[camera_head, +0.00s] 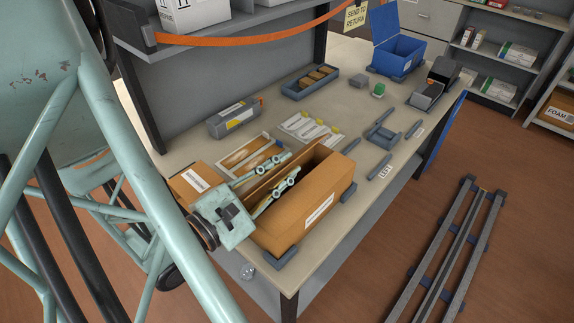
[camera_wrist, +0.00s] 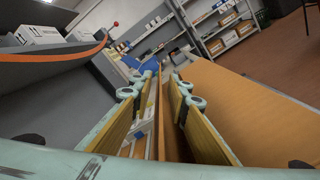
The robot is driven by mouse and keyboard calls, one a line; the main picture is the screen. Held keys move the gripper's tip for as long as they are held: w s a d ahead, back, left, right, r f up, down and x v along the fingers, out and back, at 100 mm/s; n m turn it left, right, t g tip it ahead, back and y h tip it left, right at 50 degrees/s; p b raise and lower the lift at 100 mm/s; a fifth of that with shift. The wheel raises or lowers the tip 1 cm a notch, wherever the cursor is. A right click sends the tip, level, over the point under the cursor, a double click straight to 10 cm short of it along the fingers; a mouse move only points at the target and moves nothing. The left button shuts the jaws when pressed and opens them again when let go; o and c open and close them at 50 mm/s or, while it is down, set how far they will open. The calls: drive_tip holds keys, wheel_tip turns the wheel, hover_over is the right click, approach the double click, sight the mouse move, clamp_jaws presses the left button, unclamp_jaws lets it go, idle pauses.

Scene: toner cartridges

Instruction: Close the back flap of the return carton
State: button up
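The brown return carton (camera_head: 319,208) stands at the near edge of the bench, with a white label on its front side. A dark opening shows along part of its top. A thin upright brown panel, apparently the back flap (camera_head: 262,184), rises along the rear edge; it also shows edge-on in the wrist view (camera_wrist: 160,118). My gripper (camera_head: 292,163) is open, with one pale green finger on each side of this panel. In the wrist view its fingers (camera_wrist: 161,82) have gaps beside the panel; I cannot tell whether either touches it.
Behind the carton lie a tray (camera_head: 248,153), a grey toner cartridge (camera_head: 233,117) and a pale sheet with several items (camera_head: 310,129). A blue open bin (camera_head: 400,56) stands at the far end. An orange strap (camera_head: 270,37) crosses above.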

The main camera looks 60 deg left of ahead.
sight(243, 200)
drive_tip(key=shift+v, duration=5.55)
drive_tip(key=shift+c, duration=0.3)
